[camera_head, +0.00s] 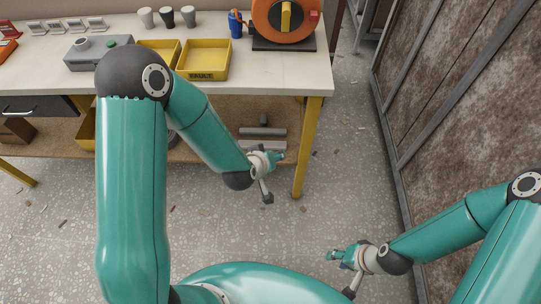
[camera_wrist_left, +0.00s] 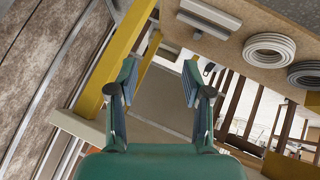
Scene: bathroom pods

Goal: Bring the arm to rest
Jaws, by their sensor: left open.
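My left arm comes in from the left, and its gripper (camera_head: 275,158) is in front of the workbench, over the gap by the bench's yellow front leg. In the left wrist view the left gripper (camera_wrist_left: 158,82) has its two fingers well apart with nothing between them. My right gripper (camera_head: 338,256) is at the lower right, over the bare floor and pointing left. Its fingers are too small to tell whether they are open or shut. I see nothing held in it.
The workbench (camera_head: 313,78) carries yellow bins (camera_head: 205,57), a grey case (camera_head: 78,57), cups, a blue bottle (camera_head: 235,23) and an orange round device (camera_head: 268,18). Its lower shelf holds grey bars (camera_head: 262,132). A brown panelled wall (camera_head: 470,110) stands at right. The speckled floor between is mostly clear.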

